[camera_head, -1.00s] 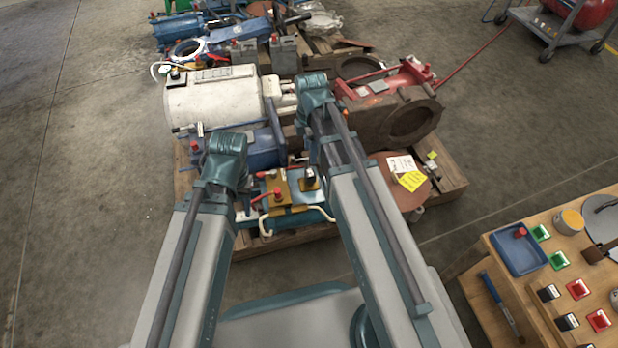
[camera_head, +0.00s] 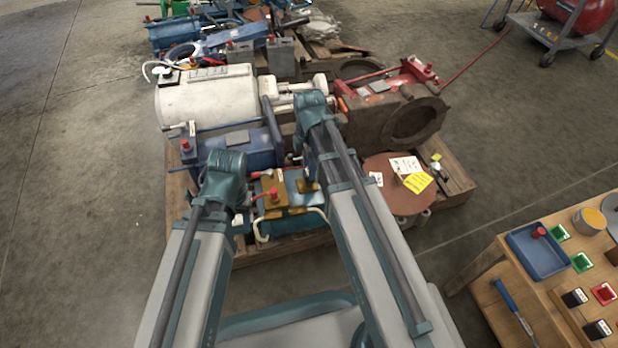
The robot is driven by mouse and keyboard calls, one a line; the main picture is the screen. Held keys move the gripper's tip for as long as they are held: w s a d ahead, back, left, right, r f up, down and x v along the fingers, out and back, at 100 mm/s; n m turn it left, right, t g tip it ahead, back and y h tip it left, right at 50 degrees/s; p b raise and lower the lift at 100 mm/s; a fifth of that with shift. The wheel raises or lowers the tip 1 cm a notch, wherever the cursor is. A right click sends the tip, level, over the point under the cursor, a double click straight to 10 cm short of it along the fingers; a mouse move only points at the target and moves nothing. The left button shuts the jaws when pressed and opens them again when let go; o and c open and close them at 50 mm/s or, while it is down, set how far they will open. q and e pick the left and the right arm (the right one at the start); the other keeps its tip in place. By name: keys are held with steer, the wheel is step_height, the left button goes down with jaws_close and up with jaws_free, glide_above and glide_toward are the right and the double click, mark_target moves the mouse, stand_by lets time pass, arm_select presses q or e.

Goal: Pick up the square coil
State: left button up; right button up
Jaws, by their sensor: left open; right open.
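I cannot pick out the square coil with certainty. Several small square pieces lie on the wooden bench at the right, among them a green one (camera_head: 581,262), a red one (camera_head: 604,293) and a black one (camera_head: 574,298); which of them, if any, is the coil is not clear. My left gripper (camera_head: 240,212) is open, mostly hidden by its own arm, at the near left of the pallet load. My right gripper (camera_head: 306,180) is open, largely covered by its arm, above the load's near middle. Nothing shows held in either, and both are well left of the bench.
The pallet (camera_head: 455,182) ahead carries a white motor (camera_head: 205,98), a brown ring housing (camera_head: 385,120), a red machine (camera_head: 390,82) and a round brown plate (camera_head: 398,200). The bench (camera_head: 500,300) holds a blue tray (camera_head: 540,262). Floor is clear at left.

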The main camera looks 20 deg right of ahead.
step_height(320, 180, down, 5)
steer(key=b, duration=0.4)
steer(key=shift+w+b, duration=0.15)
steer(key=shift+b, duration=0.15)
jaws_close()
